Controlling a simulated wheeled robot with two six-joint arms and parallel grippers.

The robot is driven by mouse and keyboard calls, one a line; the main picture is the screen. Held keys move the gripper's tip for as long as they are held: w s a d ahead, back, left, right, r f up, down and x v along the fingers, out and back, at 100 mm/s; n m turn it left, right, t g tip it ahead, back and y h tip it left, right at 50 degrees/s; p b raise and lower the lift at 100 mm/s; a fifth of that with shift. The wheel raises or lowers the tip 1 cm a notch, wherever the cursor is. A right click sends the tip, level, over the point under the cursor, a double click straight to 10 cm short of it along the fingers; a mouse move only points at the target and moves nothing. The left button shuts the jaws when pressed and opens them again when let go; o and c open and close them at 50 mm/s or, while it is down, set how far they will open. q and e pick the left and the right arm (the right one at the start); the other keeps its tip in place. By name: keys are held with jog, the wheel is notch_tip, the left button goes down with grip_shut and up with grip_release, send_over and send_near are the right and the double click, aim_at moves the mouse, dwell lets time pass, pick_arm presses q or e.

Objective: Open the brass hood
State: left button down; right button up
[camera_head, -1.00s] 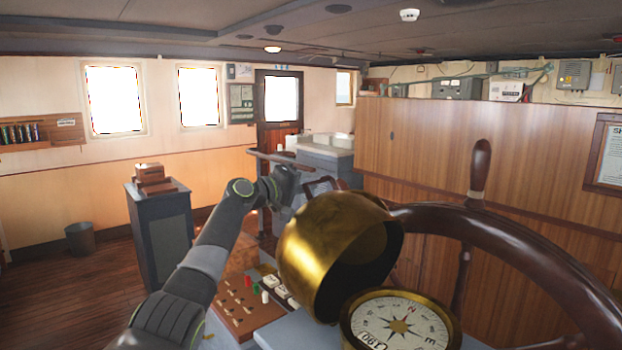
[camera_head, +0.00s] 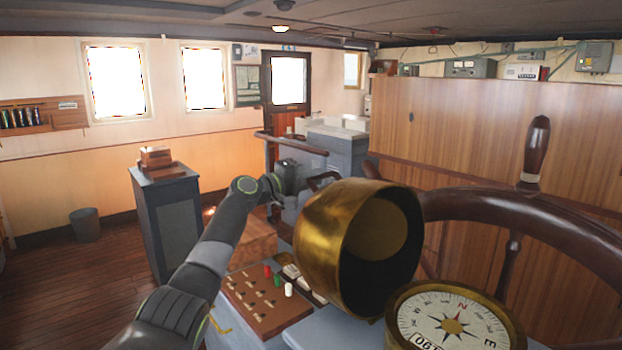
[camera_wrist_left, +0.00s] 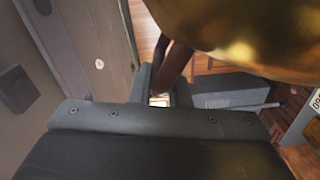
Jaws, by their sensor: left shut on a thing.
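The brass hood (camera_head: 335,240) is tipped back to the left of the compass (camera_head: 450,322), its hollow side facing right. The compass dial is uncovered. In the left wrist view the hood (camera_wrist_left: 250,35) fills the upper right. My left gripper (camera_head: 308,182) is on the far left side of the hood, its fingertips partly hidden. In the left wrist view my left gripper (camera_wrist_left: 160,97) is shut on a brown handle-like piece (camera_wrist_left: 176,65) beside the hood. How this piece joins the hood is hard to see. My right gripper is not in view.
The ship's wheel (camera_head: 500,205) stands close at the right, behind the compass. A switch panel (camera_head: 265,298) lies left of the hood, below my left arm. A grey cabinet (camera_head: 165,225) with wooden boxes stands further left.

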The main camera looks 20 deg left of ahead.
pick_arm(q)
jog(key=shift+f, duration=0.1)
jog(key=c, duration=1.4)
grip_release()
jog(key=shift+d, duration=0.1)
jog(key=shift+s, duration=0.1)
jog(key=shift+s+a+f, duration=0.1)
jog(key=shift+s+a, duration=0.25)
jog(key=b+v, duration=0.5)
jog(key=v, duration=1.1)
jog(key=shift+b, duration=0.35)
jog(key=shift+s+a, duration=0.1)
jog(key=shift+s, duration=0.05)
